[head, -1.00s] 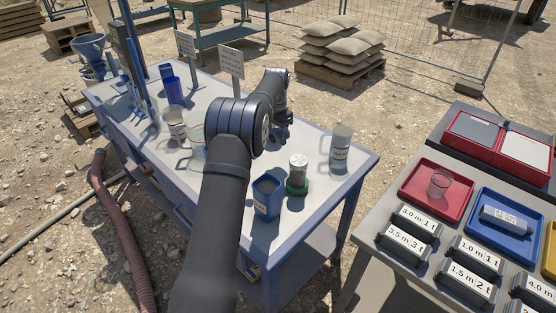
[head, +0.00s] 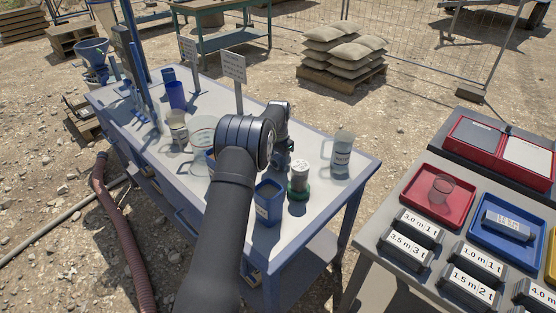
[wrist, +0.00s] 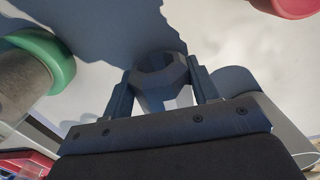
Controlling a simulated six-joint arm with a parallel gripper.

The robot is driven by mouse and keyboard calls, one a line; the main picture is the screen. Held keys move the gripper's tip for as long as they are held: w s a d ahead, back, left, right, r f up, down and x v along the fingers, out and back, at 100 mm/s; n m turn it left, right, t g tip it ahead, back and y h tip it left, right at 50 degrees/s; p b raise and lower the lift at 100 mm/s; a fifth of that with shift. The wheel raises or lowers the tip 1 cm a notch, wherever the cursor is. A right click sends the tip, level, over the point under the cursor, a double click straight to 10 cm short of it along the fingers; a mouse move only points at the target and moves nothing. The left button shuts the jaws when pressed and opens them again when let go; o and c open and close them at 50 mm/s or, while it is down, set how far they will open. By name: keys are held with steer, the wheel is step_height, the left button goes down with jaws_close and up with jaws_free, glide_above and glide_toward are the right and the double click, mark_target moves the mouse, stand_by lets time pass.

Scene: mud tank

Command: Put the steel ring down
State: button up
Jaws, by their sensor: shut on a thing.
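My gripper (wrist: 162,88) is shut on the steel ring (wrist: 150,78), a grey, faceted ring between the two fingers in the wrist view. Pale table top and a dark shadow lie behind it. I cannot tell whether the ring touches the table. In the head view my gripper (head: 284,163) is low over the right part of the blue-framed table (head: 238,195), just behind a grey cylinder on a green base (head: 299,182). The ring is not clearly visible there. The green base also shows at the left of the wrist view (wrist: 60,60).
A blue square container (head: 268,203) stands in front of my gripper and a labelled cup (head: 341,152) to its right. A clear beaker (head: 202,130) and a small sign (head: 233,68) are to the left. A red object (wrist: 298,6) edges into the wrist view.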

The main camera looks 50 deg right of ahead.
mark_target(278, 155)
steer(key=o, duration=1.2)
step_height(278, 155, up, 12)
steer(key=shift+d+r, duration=0.1)
step_height(278, 155, down, 12)
steer(key=shift+f, duration=0.1)
steer(key=shift+r, duration=2.2)
